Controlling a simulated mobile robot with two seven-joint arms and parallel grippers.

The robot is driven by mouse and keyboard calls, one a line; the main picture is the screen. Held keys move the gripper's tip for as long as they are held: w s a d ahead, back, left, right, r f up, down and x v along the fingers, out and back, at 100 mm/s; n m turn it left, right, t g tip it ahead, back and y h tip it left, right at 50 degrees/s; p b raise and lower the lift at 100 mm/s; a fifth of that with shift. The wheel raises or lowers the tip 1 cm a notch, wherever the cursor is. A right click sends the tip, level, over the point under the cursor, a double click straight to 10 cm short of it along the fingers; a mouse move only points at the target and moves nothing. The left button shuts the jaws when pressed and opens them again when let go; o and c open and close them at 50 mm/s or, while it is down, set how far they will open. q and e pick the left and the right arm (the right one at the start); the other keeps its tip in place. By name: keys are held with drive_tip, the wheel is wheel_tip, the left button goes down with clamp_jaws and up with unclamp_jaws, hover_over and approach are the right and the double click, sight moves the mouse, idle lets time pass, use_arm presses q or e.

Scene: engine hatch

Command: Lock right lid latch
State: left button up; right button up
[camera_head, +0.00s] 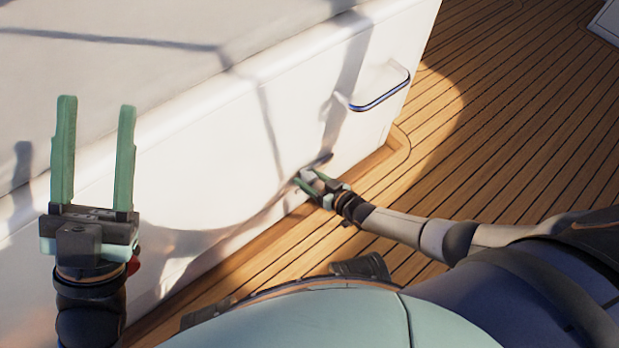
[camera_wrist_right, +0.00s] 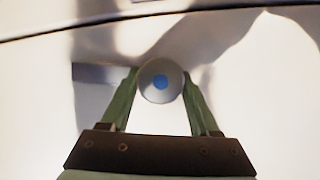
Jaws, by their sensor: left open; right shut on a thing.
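My right gripper (camera_head: 309,180) is low on the white hatch wall (camera_head: 225,120), near the teak deck. In the right wrist view my right gripper (camera_wrist_right: 160,88) has its green fingers shut around a round grey latch knob (camera_wrist_right: 160,95) with a blue centre. The fingers touch the knob on both sides. A grey plate (camera_wrist_right: 92,92) shows to the left of the knob. The latch is mostly hidden by the fingers in the head view. My left gripper (camera_head: 95,150) is open and empty, pointing up at the left of the head view, in front of the wall.
A handle with a blue edge (camera_head: 382,92) stands out from the wall at the upper right. The wooden deck (camera_head: 500,110) is clear on the right. A dark seam (camera_wrist_right: 120,16) crosses the top of the right wrist view.

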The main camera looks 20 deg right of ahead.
drive_tip(key=shift+m+y, duration=1)
drive_tip(key=shift+m, duration=0.5)
drive_tip(key=o, duration=1.3)
drive_tip(key=shift+o, duration=0.2)
use_arm(q)
wheel_tip(320, 180, up, 7)
drive_tip(key=p, duration=0.6)
drive_tip(key=shift+s+a+n, duration=0.15)
drive_tip(key=shift+a+n, duration=0.15)
drive_tip(key=shift+a, duration=0.15)
use_arm(e)
drive_tip(key=v, duration=1.2)
drive_tip(key=shift+d+r, duration=0.15)
drive_tip(key=shift+d, duration=0.1)
drive_tip(key=shift+s, duration=0.1)
